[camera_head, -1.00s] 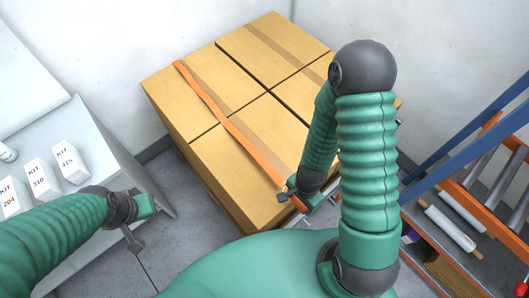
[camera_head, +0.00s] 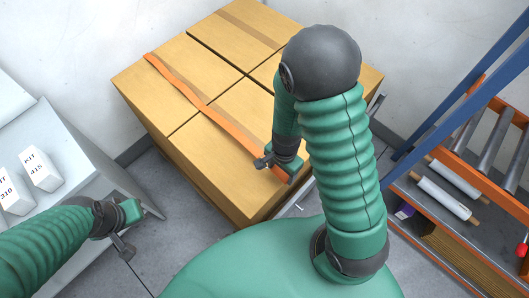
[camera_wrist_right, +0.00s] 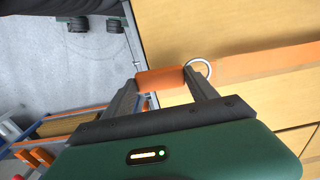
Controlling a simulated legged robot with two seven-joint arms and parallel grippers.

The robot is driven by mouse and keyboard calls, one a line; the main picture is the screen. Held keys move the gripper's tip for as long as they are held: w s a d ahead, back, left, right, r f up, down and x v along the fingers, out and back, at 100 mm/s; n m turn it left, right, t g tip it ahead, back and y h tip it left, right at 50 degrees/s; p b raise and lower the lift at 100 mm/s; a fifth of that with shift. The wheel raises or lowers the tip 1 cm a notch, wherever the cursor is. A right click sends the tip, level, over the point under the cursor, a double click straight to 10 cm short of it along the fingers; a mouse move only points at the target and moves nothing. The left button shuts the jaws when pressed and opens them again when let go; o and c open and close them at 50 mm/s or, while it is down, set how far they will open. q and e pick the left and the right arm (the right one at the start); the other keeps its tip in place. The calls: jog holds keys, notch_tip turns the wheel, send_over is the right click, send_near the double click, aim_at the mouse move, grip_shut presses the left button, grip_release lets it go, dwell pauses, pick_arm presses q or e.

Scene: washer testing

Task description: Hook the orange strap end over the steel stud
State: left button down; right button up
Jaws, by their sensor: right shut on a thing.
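The orange strap (camera_head: 200,103) runs across the tops of the cardboard boxes to their near right edge. My right gripper (camera_head: 277,165) is at that edge, shut on the strap's end. In the right wrist view the orange strap end (camera_wrist_right: 160,78) lies between the two fingers, with a pale metal ring (camera_wrist_right: 201,71) beside the right finger. A small bright pin (camera_head: 299,207), perhaps the steel stud, shows low beside the boxes, apart from the gripper; I cannot tell for certain. My left gripper (camera_head: 127,229) hangs empty at the left; its jaw opening is unclear.
Several cardboard boxes (camera_head: 235,150) are grouped in the middle. A pale bench (camera_head: 75,170) with white kit boxes (camera_head: 42,172) is at left. A blue and orange roller rack (camera_head: 465,155) stands at right. Grey floor (camera_head: 190,198) is open between bench and boxes.

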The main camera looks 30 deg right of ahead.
jog(key=w, duration=0.6)
jog(key=w+f, duration=0.1)
jog(key=w, duration=0.2)
jog(key=shift+a, duration=0.15)
jog(key=f+b, duration=0.1)
jog(key=w+f+b, duration=0.1)
jog(key=f+b, duration=0.1)
jog(key=b, duration=0.1)
jog(key=shift+w+f, duration=0.25)
jog(key=shift+r, duration=0.2)
jog(key=o, duration=1.5)
jog(key=shift+f, duration=0.15)
jog(key=shift+c, duration=0.2)
jog(key=shift+f+b, duration=0.3)
jog(key=shift+b, duration=0.15)
notch_tip(320, 180, up, 17)
jog(key=p, duration=0.3)
jog(key=shift+w+r+p, duration=0.2)
jog(key=shift+p, duration=0.1)
